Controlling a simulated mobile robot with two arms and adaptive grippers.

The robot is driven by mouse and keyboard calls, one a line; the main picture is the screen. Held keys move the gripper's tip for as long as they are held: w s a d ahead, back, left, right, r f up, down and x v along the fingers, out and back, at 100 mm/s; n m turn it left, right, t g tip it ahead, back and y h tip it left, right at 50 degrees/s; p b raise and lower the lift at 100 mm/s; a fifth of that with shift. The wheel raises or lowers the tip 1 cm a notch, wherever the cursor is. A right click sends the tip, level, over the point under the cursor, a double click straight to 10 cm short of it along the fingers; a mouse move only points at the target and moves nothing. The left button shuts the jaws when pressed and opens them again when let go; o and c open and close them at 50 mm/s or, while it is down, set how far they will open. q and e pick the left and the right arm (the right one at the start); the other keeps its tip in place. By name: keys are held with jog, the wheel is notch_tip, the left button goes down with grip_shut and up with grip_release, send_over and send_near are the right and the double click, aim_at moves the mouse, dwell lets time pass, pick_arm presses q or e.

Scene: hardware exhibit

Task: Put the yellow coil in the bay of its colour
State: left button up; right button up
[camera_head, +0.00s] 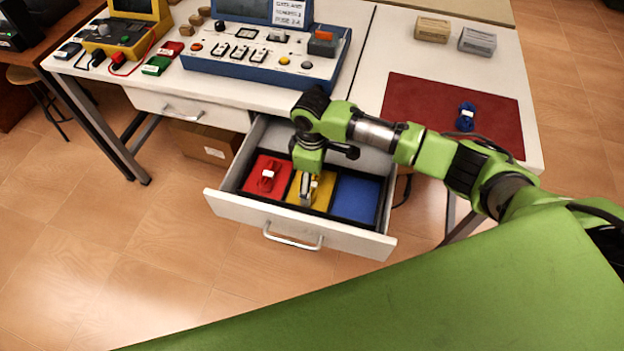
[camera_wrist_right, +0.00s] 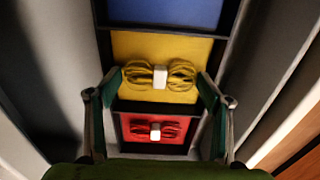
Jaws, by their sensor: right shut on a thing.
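The yellow coil (camera_wrist_right: 178,76) with a white band is between the fingers of my right gripper (camera_wrist_right: 160,85), which is shut on it. In the head view, my right gripper (camera_head: 306,188) reaches down into the open drawer (camera_head: 225,204), over the middle, yellow bay (camera_head: 324,188). The coil lies over the yellow bay (camera_wrist_right: 135,45) in the wrist view; whether it touches the floor I cannot tell. In the head view the gripper mostly hides the coil. My left gripper is not in view.
A red coil (camera_head: 267,178) lies in the left, red bay (camera_head: 254,186). The right, blue bay (camera_head: 356,198) looks empty. A blue coil (camera_head: 466,117) lies on the dark red mat (camera_head: 430,98) on the table. The drawer walls stand close around the gripper.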

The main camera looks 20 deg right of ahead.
jog(key=o, duration=0.9)
jog(key=shift+f, duration=0.15)
notch_tip(320, 180, up, 12)
jog(key=shift+r, duration=0.2)
